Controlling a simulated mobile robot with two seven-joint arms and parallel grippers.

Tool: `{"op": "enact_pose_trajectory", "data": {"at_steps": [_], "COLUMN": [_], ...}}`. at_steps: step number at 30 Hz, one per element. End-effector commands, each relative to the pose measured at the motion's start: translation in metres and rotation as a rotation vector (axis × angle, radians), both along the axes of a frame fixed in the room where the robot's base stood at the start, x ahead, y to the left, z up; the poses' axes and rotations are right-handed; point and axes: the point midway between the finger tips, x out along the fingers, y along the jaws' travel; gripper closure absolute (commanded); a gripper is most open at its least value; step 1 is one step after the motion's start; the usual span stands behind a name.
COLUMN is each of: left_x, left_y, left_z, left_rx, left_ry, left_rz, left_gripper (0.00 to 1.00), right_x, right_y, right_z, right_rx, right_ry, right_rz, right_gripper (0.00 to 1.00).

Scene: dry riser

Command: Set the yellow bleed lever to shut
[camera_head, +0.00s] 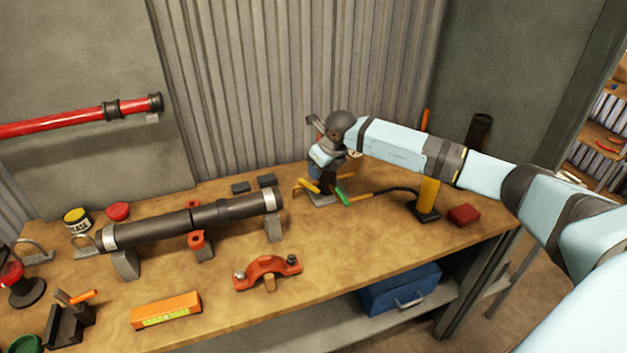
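A small yellow lever (308,185) shows low on a fitting near the back middle of the bench, beside a green-handled part (342,196). My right arm reaches in from the right, and its gripper (326,182) points down over this fitting. The gripper's dark end is very close to the yellow lever; I cannot tell whether they touch. The fingers blend into the fitting, so their opening does not show. Part of the fitting is hidden behind my wrist. My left gripper is not in view.
A dark pipe (225,211) lies on supports at the left, with an orange clamp (267,271) in front. A yellow upright block (428,191) and a red block (464,215) stand to the right. The bench (350,255) is clear at front middle. Corrugated wall is behind.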

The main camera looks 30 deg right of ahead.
Motion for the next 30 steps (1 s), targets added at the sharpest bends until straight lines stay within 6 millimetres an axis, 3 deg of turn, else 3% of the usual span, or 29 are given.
{"op": "enact_pose_trajectory", "data": {"at_steps": [6, 12, 24, 30], "left_x": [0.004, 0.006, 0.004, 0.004], "left_y": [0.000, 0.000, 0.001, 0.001], "left_z": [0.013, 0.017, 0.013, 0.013], "left_rx": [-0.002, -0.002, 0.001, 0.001], "left_ry": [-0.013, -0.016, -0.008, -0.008], "left_rz": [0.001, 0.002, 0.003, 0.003], "left_gripper": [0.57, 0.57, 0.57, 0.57], "right_x": [0.017, 0.027, 0.030, 0.030], "right_y": [0.004, 0.005, 0.005, 0.005], "right_z": [-0.041, -0.064, -0.072, -0.072], "right_rx": [0.002, 0.003, 0.001, 0.001], "right_ry": [0.002, -0.001, -0.002, -0.002], "right_rz": [-0.001, -0.001, 0.000, 0.000], "right_gripper": [0.57, 0.57, 0.57, 1.00]}}
